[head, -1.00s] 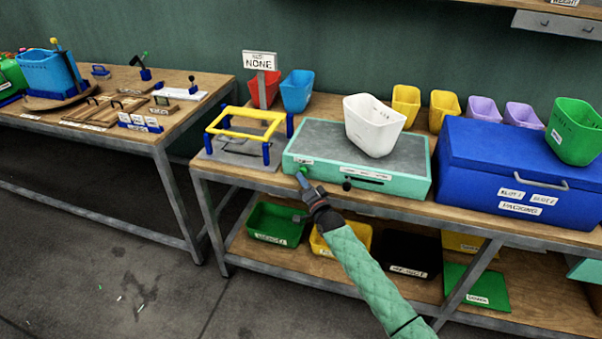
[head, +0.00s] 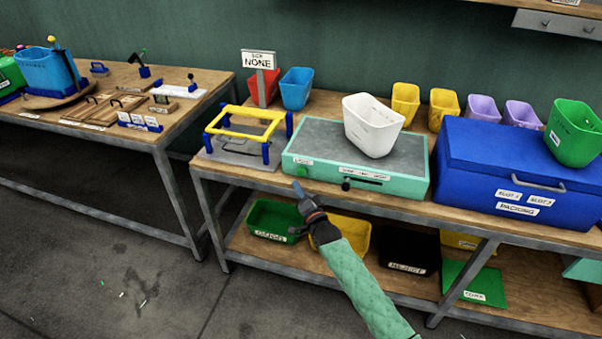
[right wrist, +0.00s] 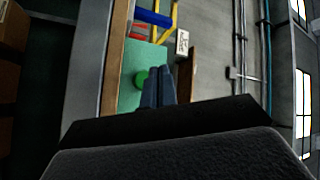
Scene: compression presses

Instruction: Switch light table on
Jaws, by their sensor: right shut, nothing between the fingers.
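The light table (head: 318,142) is a teal box with a grey top on the wooden bench in the head view. A round green button (head: 304,172) sits on its front face at the left, and it also shows in the right wrist view (right wrist: 141,78). A black knob and a slot are further right on that face. The grey top looks dark. My right gripper (head: 297,186) is shut and empty, its fingertips just below and in front of the button, seemingly apart from it. The fingers also show in the right wrist view (right wrist: 158,86). My left gripper is out of view.
A white bin (head: 372,128) stands on the light table. A yellow and blue frame (head: 245,122) is to its left, a blue chest (head: 480,170) to its right. Coloured bins line the back. The lower shelf holds a green bin (head: 270,222) and other trays.

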